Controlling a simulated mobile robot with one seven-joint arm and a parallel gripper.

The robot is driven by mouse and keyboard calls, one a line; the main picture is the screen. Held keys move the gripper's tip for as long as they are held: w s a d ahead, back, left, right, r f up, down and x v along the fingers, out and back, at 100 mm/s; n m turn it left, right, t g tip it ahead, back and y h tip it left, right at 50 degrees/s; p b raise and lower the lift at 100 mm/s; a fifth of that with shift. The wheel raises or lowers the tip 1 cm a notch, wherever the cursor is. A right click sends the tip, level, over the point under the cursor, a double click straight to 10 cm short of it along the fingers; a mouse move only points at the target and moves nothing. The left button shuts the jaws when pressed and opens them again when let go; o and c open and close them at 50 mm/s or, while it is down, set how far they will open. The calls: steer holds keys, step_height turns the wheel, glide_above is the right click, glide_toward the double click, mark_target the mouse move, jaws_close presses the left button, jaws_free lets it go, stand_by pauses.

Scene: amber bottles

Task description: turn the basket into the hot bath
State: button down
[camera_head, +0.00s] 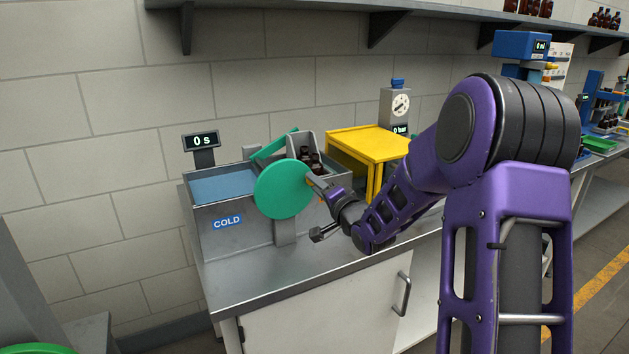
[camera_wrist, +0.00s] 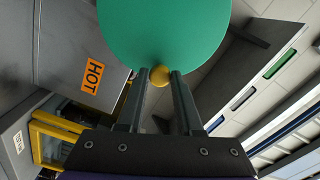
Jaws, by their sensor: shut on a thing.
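My gripper (camera_head: 313,186) is shut on a yellow knob (camera_wrist: 159,76) at the edge of a green disc (camera_head: 284,188). The disc, also large in the wrist view (camera_wrist: 165,30), stands upright at the front of the bath unit. Behind it a grey basket (camera_head: 305,140) with dark bottles (camera_head: 311,160) shows above the right part of the unit; the disc and my gripper hide its lower part. The left bath, labelled COLD (camera_head: 227,222), holds blue liquid (camera_head: 222,187). An orange HOT label (camera_wrist: 92,76) shows in the wrist view; the hot bath's inside is mostly hidden.
A display (camera_head: 201,141) reading 0 s stands behind the cold bath. A yellow stand (camera_head: 372,145) is close on the right, with a gauge unit (camera_head: 396,108) behind it. A shelf (camera_head: 300,5) runs above. The bench front (camera_head: 270,275) is clear.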

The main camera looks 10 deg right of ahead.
steer(key=shift+d+f+m+p, duration=0.1)
steer(key=shift+f+m+p, duration=0.15)
steer(key=shift+f+m, duration=0.45)
steer(key=shift+d+f+m+p, duration=0.1)
steer(key=shift+f+m+p, duration=0.25)
steer(key=shift+m, duration=0.7)
steer(key=shift+d+f+m+p, duration=0.1)
steer(key=shift+f+m+p, duration=0.1)
steer(key=shift+f+m, duration=0.5)
steer(key=shift+m, duration=0.35)
steer(key=c, duration=0.6)
jaws_free()
steer(key=shift+w+r, duration=0.1)
steer(key=v, duration=1.7)
steer(key=shift+s, duration=0.2)
steer(key=shift+r, duration=0.1)
